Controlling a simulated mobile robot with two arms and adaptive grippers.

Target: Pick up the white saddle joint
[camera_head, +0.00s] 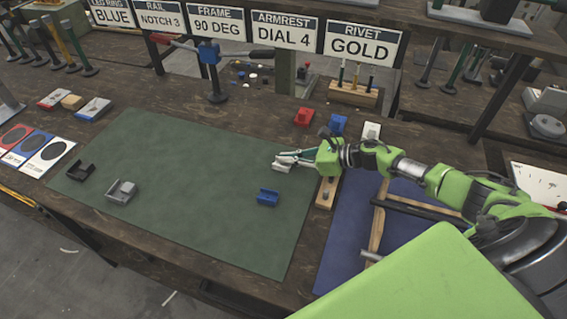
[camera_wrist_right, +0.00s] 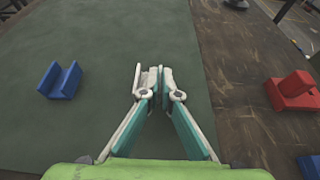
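The white saddle joint (camera_wrist_right: 152,76) is at the fingertips of my right gripper (camera_wrist_right: 163,94), over the green mat. The fingers are drawn close together with part of the white piece between them, and they look shut on it. In the head view the right gripper (camera_head: 290,160) reaches in from the right over the mat's right part. The white piece (camera_head: 282,166) is small there and partly covered by the fingers. I cannot tell whether it touches the mat. My left gripper is not in view.
A blue saddle joint (camera_head: 267,198), a grey one (camera_head: 121,191) and a black one (camera_head: 81,171) are on the green mat (camera_head: 190,215). Red (camera_head: 303,117), blue (camera_head: 337,124) and white (camera_head: 371,130) parts stand behind. A frame (camera_head: 378,215) lies on the blue mat. The green mat's middle is free.

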